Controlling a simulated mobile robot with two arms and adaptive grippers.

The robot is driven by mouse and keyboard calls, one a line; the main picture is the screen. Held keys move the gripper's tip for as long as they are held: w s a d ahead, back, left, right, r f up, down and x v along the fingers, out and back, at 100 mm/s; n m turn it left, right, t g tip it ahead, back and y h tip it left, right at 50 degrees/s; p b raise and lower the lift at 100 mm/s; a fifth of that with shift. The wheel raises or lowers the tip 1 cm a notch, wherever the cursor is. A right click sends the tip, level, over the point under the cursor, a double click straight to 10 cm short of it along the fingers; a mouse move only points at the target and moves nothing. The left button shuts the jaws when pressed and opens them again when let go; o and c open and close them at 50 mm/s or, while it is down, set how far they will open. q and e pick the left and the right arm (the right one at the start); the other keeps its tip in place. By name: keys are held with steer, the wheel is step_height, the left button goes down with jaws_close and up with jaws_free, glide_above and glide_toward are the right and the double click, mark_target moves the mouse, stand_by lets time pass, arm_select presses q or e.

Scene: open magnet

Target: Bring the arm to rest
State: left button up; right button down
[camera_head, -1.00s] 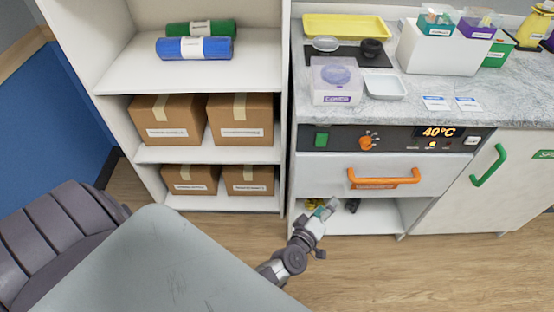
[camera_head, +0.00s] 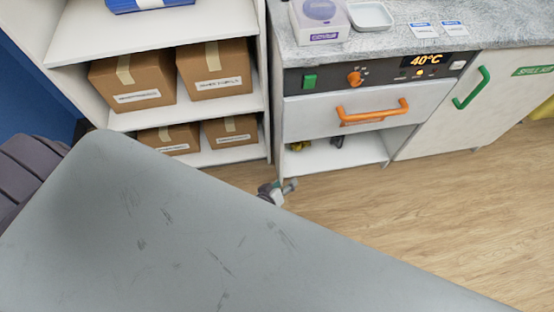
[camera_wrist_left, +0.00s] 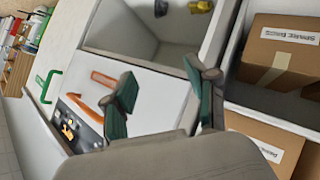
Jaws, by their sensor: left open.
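My left gripper (camera_head: 281,190) shows small in the head view, low in front of the drawer unit and above the wood floor. The large grey shape in the foreground hides most of its arm. In the left wrist view the left gripper (camera_wrist_left: 160,78) has its two green-padded fingers spread apart, with nothing between them. My right gripper is in neither view.
The drawer unit has an orange handle (camera_head: 373,113) and a 40°C display (camera_head: 427,60); the drawer looks shut. An open shelf (camera_head: 345,153) lies below it. Cardboard boxes (camera_head: 215,70) fill the shelves at left. The floor (camera_head: 450,210) at right is clear.

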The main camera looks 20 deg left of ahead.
arm_select(q)
steer(key=shift+s+a+f, duration=0.25)
steer(key=shift+s+f, duration=0.1)
stand_by(0.4)
steer(key=s+a+f+m+g, duration=0.3)
steer(key=s+f, duration=0.2)
steer(key=s, duration=0.6)
steer(key=s+a+f+m+g+y+p, duration=0.1)
steer(key=s+a+f+m+g, duration=0.2)
steer(key=s, duration=0.7)
steer(key=s+a+f+m+g, duration=0.2)
steer(key=s+f+m+g, duration=0.1)
steer(key=s+f, duration=0.5)
steer(key=s+g, duration=0.1)
steer(key=s, duration=0.2)
steer(key=shift+s+a+y+p, duration=0.3)
steer(key=shift+a+y, duration=0.1)
